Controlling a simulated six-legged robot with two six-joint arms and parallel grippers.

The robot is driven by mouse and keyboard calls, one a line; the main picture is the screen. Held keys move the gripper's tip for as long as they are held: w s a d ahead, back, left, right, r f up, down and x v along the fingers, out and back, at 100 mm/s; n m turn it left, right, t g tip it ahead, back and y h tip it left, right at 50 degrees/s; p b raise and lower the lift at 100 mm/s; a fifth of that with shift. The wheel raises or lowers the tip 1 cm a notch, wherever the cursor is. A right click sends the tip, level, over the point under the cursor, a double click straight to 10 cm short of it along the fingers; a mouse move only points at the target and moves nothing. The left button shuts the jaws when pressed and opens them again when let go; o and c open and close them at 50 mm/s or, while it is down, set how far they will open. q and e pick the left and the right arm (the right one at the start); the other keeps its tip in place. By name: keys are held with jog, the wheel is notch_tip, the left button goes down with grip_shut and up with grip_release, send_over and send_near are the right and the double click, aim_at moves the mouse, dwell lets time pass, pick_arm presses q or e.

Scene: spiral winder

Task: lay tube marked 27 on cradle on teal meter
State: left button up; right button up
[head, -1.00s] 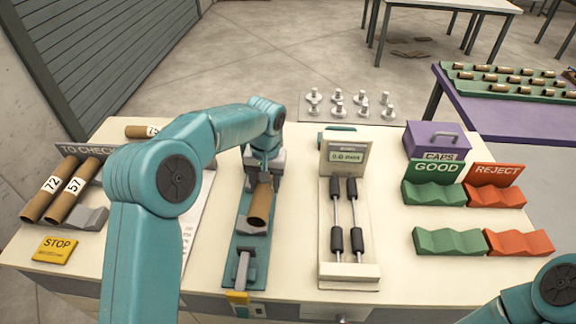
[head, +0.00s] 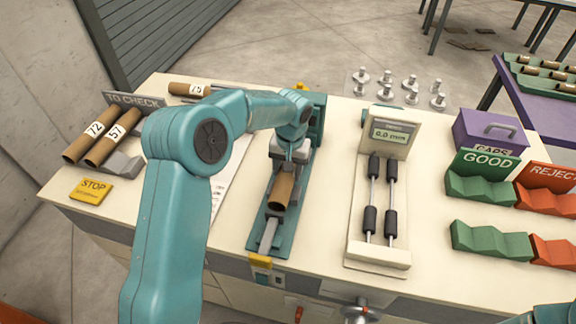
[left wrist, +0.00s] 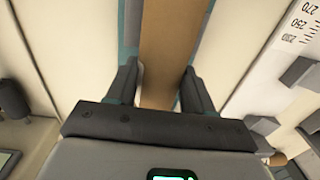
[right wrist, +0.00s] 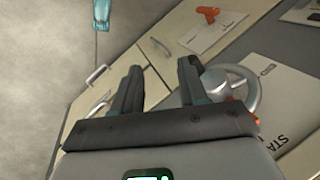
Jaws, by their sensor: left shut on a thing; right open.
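The teal meter (head: 302,158) is a long narrow fixture in the middle of the table, with a grey sliding stop (head: 268,236) at its near end. My left gripper (head: 290,160) is over it, shut on a brown cardboard tube (head: 281,192). The tube lies along the meter, at or just above its cradle; contact is unclear and no number shows on it. In the left wrist view the tube (left wrist: 168,50) runs between the fingers (left wrist: 160,88). My right gripper (right wrist: 158,85) is open and empty, beside the bench front in the right wrist view.
Tubes 72 (head: 88,138) and 57 (head: 112,145) lie on the to-check rack at left; another tube (head: 188,89) lies behind. A roller gauge (head: 378,250) reading 0.0 mm stands right of the meter. Green (head: 490,240) and red (head: 552,250) racks are farther right. A handwheel (right wrist: 232,90) is near my right gripper.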

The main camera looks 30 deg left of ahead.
pick_arm(q)
jog(key=shift+f, duration=0.55)
jog(key=o, duration=1.2)
jog(key=shift+o, duration=0.2)
